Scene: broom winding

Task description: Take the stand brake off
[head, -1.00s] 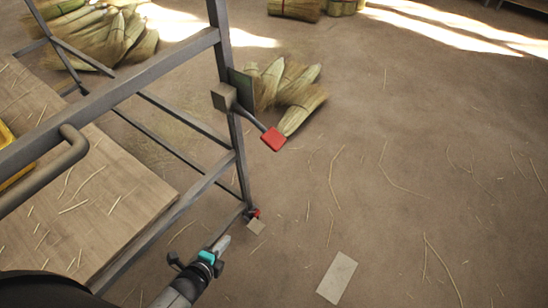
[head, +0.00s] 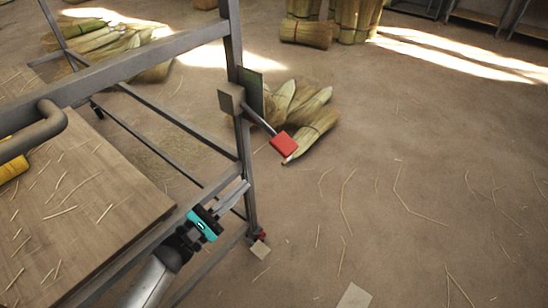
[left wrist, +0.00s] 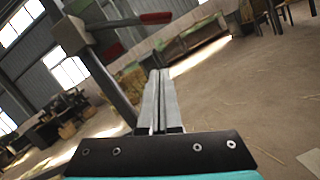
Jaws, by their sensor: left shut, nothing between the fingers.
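The metal stand (head: 160,50) fills the left of the head view. A lever with a red, flat end (head: 284,144) sticks out to the right from a grey block (head: 230,98) on its upright post. In the left wrist view the red lever end (left wrist: 156,18) is at the top, with another red piece (left wrist: 114,50) below it. My left gripper (head: 246,184) is shut and empty. It is below and left of the red lever end, close to the post, and apart from the lever. My right gripper is not in view.
A small red part (head: 261,237) is at the foot of the post. A wooden board (head: 70,200) and a grey tube handle (head: 40,125) are at the left. Broom bundles (head: 305,115) lie behind the post. The floor at right is mostly clear.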

